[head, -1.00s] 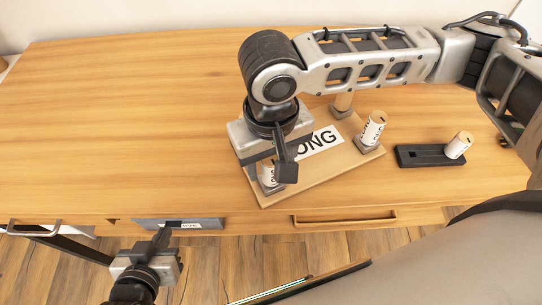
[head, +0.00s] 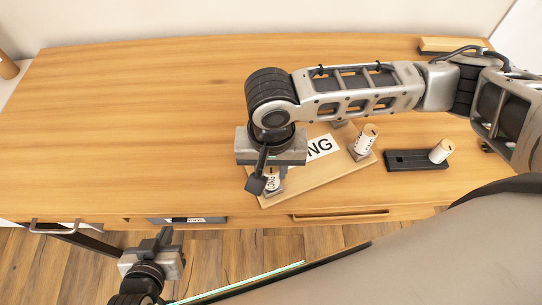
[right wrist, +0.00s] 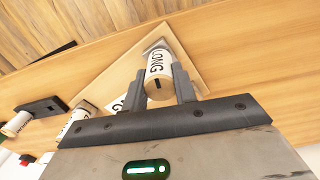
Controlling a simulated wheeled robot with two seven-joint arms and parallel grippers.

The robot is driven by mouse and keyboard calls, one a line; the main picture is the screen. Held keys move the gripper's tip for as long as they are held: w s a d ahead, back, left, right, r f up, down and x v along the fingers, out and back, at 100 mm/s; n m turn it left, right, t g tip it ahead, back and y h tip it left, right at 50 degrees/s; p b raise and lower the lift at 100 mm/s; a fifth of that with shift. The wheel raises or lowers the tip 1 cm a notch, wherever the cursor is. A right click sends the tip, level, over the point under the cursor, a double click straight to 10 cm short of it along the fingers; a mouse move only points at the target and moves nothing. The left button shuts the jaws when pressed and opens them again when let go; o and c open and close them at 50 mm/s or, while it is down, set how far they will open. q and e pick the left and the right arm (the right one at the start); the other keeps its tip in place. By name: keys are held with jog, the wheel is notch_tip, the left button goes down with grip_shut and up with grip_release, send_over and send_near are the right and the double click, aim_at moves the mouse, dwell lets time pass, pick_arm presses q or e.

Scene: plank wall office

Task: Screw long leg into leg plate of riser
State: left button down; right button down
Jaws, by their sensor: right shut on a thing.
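The riser (head: 312,176) is a light wooden board lying on the table, with a white label partly covered by my right arm. My right gripper (head: 264,178) is over its front left corner, shut on a pale cylindrical long leg (head: 273,180). In the right wrist view the leg (right wrist: 158,62), marked LONG, stands between the two fingers with its slotted end towards the camera.
Another leg (head: 366,138) stands on a grey plate at the riser's right. A black holder (head: 405,161) to the right bears a further leg (head: 440,151). The table (head: 130,130) is clear on the left. Drawer handles (head: 340,217) line the front edge.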

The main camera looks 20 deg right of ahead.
jog(key=m, duration=0.2)
jog(key=shift+f+m, duration=0.1)
jog(key=shift+m, duration=1.4)
jog(key=m, duration=0.3)
jog(key=shift+a, duration=0.1)
jog(key=shift+m, duration=1)
